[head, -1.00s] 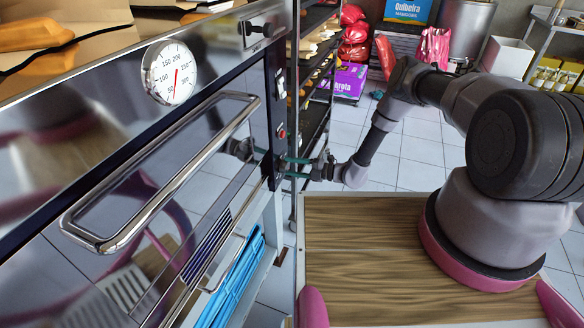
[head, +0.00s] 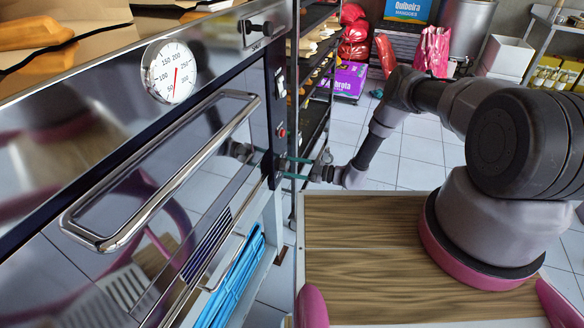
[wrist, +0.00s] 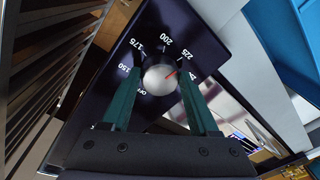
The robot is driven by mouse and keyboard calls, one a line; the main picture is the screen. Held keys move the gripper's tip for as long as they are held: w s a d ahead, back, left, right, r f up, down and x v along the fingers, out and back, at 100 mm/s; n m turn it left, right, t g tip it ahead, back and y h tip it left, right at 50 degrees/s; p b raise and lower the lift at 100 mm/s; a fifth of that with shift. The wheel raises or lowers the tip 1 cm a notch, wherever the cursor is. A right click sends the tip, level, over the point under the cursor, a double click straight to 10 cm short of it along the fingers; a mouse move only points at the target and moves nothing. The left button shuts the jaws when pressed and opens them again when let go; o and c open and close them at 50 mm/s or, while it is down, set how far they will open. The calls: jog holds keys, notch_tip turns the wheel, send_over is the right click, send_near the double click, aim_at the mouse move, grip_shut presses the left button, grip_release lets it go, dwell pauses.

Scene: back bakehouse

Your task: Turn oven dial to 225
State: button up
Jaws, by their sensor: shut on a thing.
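The oven dial (wrist: 158,79) is a round pale silver knob on a dark panel in the wrist view. White marks 150, 175, 200, 225 and OFF ring it. In the head view my gripper (head: 292,168) reaches the oven's front panel from the right, below a red button (head: 281,130); the dial's face is not readable there.
The oven (head: 170,150) has a chrome door handle (head: 160,170) and a round temperature gauge (head: 171,71) to the left. A tall rack (head: 318,60) stands behind my gripper. The tiled floor (head: 410,145) beyond is open.

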jog(key=shift+f+m, duration=0.1)
jog(key=shift+m, duration=0.5)
jog(key=o, duration=1.4)
jog(key=v, duration=1)
jog(key=shift+s+d, duration=0.2)
jog(key=shift+d, duration=0.15)
